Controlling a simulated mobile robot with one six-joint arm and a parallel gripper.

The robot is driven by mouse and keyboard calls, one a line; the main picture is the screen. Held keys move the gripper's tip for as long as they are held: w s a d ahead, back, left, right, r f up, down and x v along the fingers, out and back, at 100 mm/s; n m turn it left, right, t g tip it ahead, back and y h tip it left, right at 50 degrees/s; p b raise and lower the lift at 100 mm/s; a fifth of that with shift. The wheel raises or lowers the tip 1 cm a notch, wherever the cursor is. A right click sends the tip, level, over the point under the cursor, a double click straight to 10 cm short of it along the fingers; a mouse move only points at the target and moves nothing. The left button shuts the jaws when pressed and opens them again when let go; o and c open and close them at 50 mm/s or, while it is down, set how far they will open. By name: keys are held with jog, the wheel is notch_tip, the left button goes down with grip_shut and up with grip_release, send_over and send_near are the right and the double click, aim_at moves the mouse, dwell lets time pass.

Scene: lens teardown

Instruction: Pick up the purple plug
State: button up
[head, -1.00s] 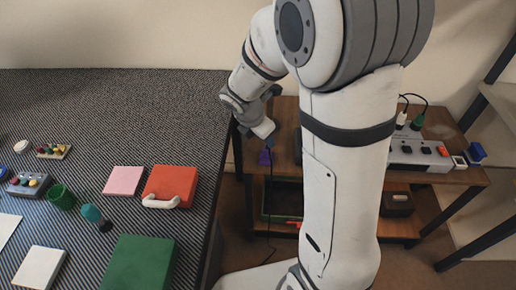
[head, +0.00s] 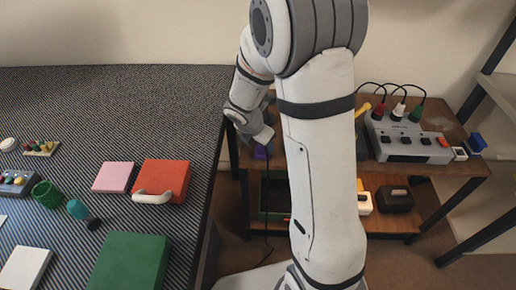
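A small purple thing (head: 262,153), which looks like the purple plug, shows just below my gripper (head: 264,137), by the left end of the wooden bench. A thin dark cable (head: 268,205) hangs from about there down to the floor. My gripper is small and seen from behind, and its fingers are not clear. I cannot tell whether it touches or holds the purple thing. Another dark purple-blue patch (head: 361,146) shows right of my arm, partly hidden by it.
A grey power strip (head: 408,143) with red, white and green plugs stands on the wooden bench (head: 455,172). A lower shelf holds a dark bin (head: 272,196) and a black box (head: 395,197). The dark table (head: 130,100) at left carries several objects. My arm hides the bench's middle.

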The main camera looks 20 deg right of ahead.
grip_shut()
dwell(0.3)
jog(key=shift+r, duration=0.1)
jog(key=shift+r+p, duration=0.4)
jog(key=shift+r, duration=0.15)
notch_tip(320, 180, up, 2)
jog(key=shift+r+p, duration=0.15)
jog(key=shift+p, duration=0.4)
jog(key=s+a+b, duration=0.2)
jog(key=s, duration=0.6)
jog(key=s+a+b, duration=0.3)
jog(key=s, duration=0.6)
jog(key=shift+a, duration=0.25)
